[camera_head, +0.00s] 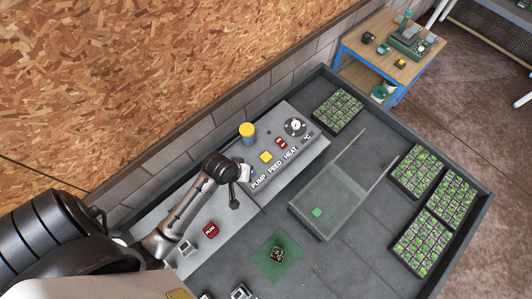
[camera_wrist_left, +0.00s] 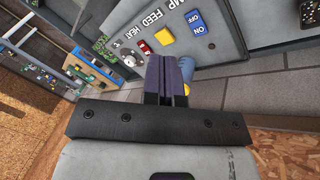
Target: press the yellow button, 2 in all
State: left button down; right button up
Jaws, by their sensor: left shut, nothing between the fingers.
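The yellow button (camera_head: 266,157) is a square on the sloped grey control panel, above the word FEED. It also shows in the left wrist view (camera_wrist_left: 163,36), just beyond my fingertips. My left gripper (camera_wrist_left: 170,58) is shut with nothing in it and points toward the panel. In the head view my left arm reaches in from the left and its end is over the panel's left part, left of the button. A gap seems to remain between fingertips and button, but its size is unclear. My right gripper is not in view.
A yellow-topped cylinder (camera_head: 247,130) stands behind the button. A red switch (camera_head: 281,143) and a dial (camera_head: 295,127) are to its right; a blue ON/OFF switch (camera_wrist_left: 195,22) is on its other side. A clear box (camera_head: 322,205) and plant trays (camera_head: 417,170) stand on the dark bench.

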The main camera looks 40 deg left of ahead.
pick_arm(q)
jog(key=w+a+f+n+t+h+b, duration=0.1)
jog(key=w+a+f+n+b, duration=0.15)
jog(key=w+f+n, duration=0.45)
jog(key=n+t+h, duration=0.2)
jog(key=n, duration=0.6)
send_over(266, 158)
jog(key=f, duration=0.2)
jog(key=shift+r+b, duration=0.25)
jog(key=shift+b, duration=0.1)
jog(key=shift+f, duration=0.15)
notch_tip(266, 158, down, 6)
jog(key=b, duration=0.8)
jog(key=shift+f, duration=0.25)
jog(key=shift+f+b, duration=0.55)
jog(key=shift+f, duration=0.5)
